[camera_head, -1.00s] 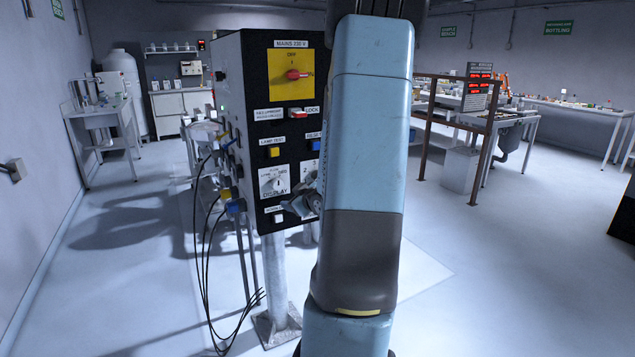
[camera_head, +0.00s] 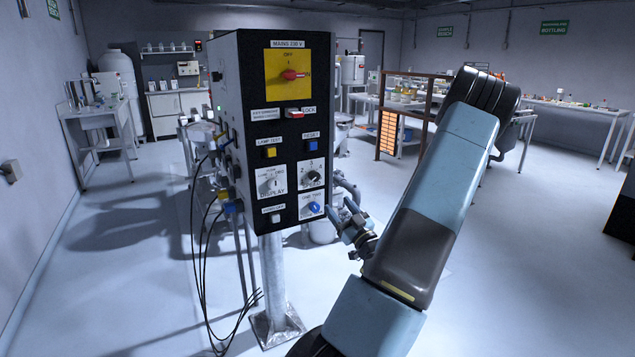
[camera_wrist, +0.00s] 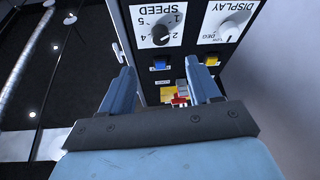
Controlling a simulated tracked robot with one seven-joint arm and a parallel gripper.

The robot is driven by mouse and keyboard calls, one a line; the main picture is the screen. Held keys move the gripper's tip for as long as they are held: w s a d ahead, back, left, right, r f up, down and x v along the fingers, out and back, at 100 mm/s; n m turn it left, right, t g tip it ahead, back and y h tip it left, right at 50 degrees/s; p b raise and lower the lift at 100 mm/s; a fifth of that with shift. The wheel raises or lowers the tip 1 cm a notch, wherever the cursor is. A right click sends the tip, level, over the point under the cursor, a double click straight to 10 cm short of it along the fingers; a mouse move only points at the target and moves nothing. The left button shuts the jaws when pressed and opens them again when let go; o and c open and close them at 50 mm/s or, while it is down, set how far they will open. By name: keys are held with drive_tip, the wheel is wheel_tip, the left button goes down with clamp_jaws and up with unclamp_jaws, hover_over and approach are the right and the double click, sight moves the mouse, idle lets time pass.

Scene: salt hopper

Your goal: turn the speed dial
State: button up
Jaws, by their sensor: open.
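The speed dial (camera_head: 312,177) is a dark round knob on a white numbered plate, on the right side of the black panel's front, below the blue reset button. It also shows upside down at the top of the wrist view (camera_wrist: 163,32), labelled SPEED; I cannot tell its exact setting. My gripper (camera_head: 342,210) is just right of the panel's lower right edge, apart from the dial. In the wrist view my gripper (camera_wrist: 160,68) has its two fingers spread with nothing held between them, and the dial appears beyond them.
The black panel (camera_head: 240,130) stands on a metal post with cables at its left. Near the dial are the display knob (camera_head: 271,181), a small blue knob (camera_head: 314,208), the reset button (camera_head: 312,145) and the red mains switch (camera_head: 291,75). Open floor lies to the right.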

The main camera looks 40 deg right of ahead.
sight(316, 179)
drive_tip(key=x, duration=1.3)
drive_tip(key=shift+w, duration=0.1)
drive_tip(key=shift+c, duration=0.2)
drive_tip(key=c, duration=1)
drive_tip(key=shift+m, duration=0.4)
drive_tip(key=m+h, duration=0.1)
drive_tip(key=m, duration=0.1)
drive_tip(key=m+h, duration=0.2)
drive_tip(key=m, duration=0.1)
drive_tip(key=m+g+h, duration=0.1)
drive_tip(key=m, duration=0.2)
drive_tip(key=shift+a+h, duration=0.25)
drive_tip(key=shift+h, duration=0.15)
drive_tip(key=m+g+h, duration=0.1)
drive_tip(key=m, duration=0.1)
drive_tip(key=m+g, duration=0.1)
drive_tip(key=m, duration=0.2)
drive_tip(key=m+h, duration=0.1)
drive_tip(key=m, duration=0.1)
drive_tip(key=shift+a+m+g+h, duration=0.1)
drive_tip(key=shift+m+g+h, duration=0.2)
drive_tip(key=shift+m+g, duration=0.1)
drive_tip(key=shift+m, duration=0.3)
